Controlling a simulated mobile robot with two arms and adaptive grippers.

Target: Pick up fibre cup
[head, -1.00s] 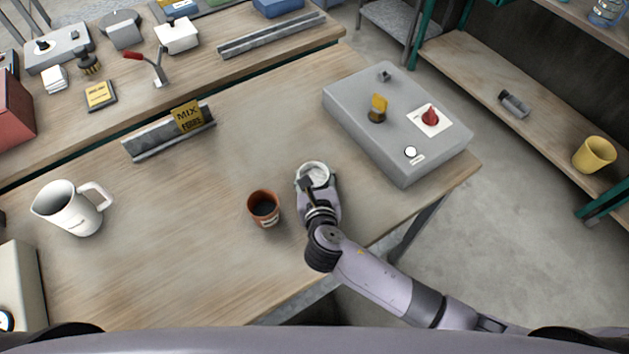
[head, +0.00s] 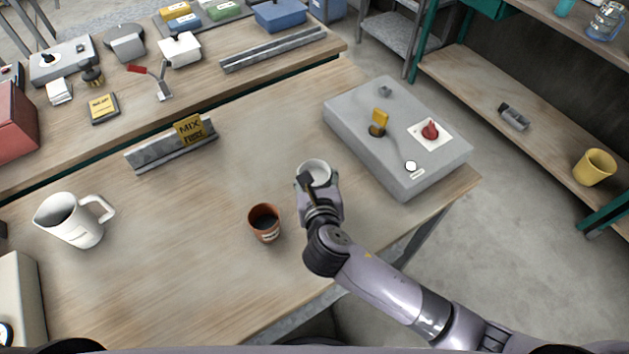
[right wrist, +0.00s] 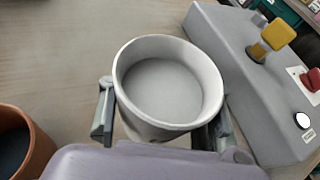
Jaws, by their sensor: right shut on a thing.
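A white round cup (head: 316,172), which I take for the fibre cup, is in my right gripper (head: 315,187), near the middle of the table. In the right wrist view the cup (right wrist: 168,82) sits between the two fingers, its open top facing the camera and its inside pale grey. The fingers of the right gripper (right wrist: 162,118) are shut on its sides. I cannot tell whether its base touches the table. A brown-orange cup (head: 265,224) with a dark inside stands to its left, apart from it. My left gripper is out of view.
A grey control box (head: 350,110) with a yellow lever and red knob stands to the right. A white jug (head: 72,222) stands at the left. A grey rail with a yellow MIX sign (head: 190,128) lies behind. The wooden table (head: 170,270) is mostly clear around the cups.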

